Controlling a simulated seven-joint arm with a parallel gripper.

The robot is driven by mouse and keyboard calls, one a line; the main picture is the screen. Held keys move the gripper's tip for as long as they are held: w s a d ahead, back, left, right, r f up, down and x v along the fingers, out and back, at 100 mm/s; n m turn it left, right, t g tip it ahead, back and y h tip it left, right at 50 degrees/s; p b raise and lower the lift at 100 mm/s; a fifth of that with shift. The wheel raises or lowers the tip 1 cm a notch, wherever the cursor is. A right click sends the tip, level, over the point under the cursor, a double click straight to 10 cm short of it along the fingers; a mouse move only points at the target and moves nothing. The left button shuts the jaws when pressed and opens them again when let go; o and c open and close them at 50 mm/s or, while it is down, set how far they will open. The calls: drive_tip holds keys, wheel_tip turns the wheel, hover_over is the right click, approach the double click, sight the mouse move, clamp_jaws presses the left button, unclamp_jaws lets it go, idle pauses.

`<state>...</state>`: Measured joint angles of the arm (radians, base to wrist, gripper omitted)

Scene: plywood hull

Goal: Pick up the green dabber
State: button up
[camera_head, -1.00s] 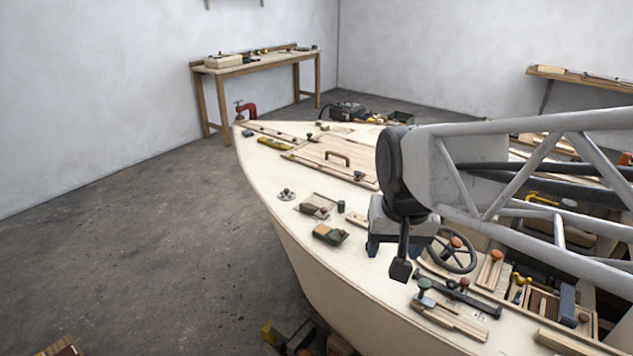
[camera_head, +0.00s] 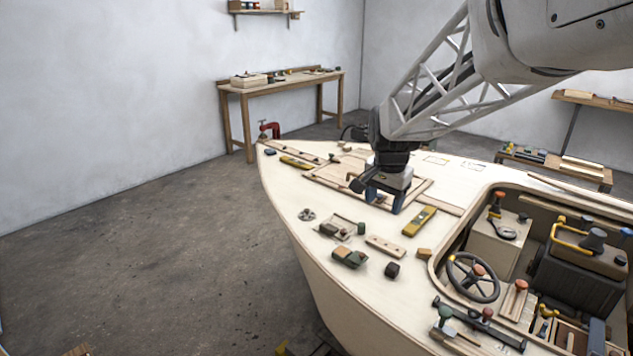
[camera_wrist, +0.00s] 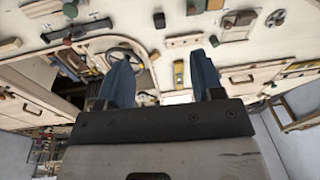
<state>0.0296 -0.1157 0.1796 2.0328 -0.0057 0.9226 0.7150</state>
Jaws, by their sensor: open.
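A green round-topped knob on a stem (camera_head: 445,313), which looks like the green dabber, stands at the near right of the deck beside the cockpit opening. A green round top also shows at the upper left of the wrist view (camera_wrist: 70,10). My gripper (camera_head: 383,197) is open and empty, with blue fingers, over the hatch area farther back and left, well away from the knob. The wrist view shows its two fingers apart (camera_wrist: 160,62) with nothing between them. A smaller dark green cylinder (camera_head: 361,228) stands nearer the middle of the deck.
A yellow level (camera_head: 419,221), a wooden strip (camera_head: 385,246), a dark cylinder (camera_head: 392,269) and a green-and-brown block (camera_head: 350,257) lie on the deck. A steering wheel (camera_head: 473,278) rises in the cockpit beyond the knob. Bare deck shows along the left edge.

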drive_tip(key=w+d+f+m, duration=0.1)
drive_tip(key=w+f+m, duration=0.5)
drive_tip(key=w, duration=1.1)
drive_tip(key=m+g, duration=0.1)
drive_tip(key=m, duration=0.2)
hover_over(362, 224)
drive_tip(key=s, duration=0.1)
wheel_tip(362, 224, down, 17)
drive_tip(key=shift+a, duration=0.1)
drive_tip(key=shift+w+f, duration=0.35)
drive_tip(key=shift+f, duration=0.15)
drive_tip(key=shift+f, duration=1.25)
drive_tip(key=shift+w+f, duration=0.1)
drive_tip(key=shift+f, duration=2.5)
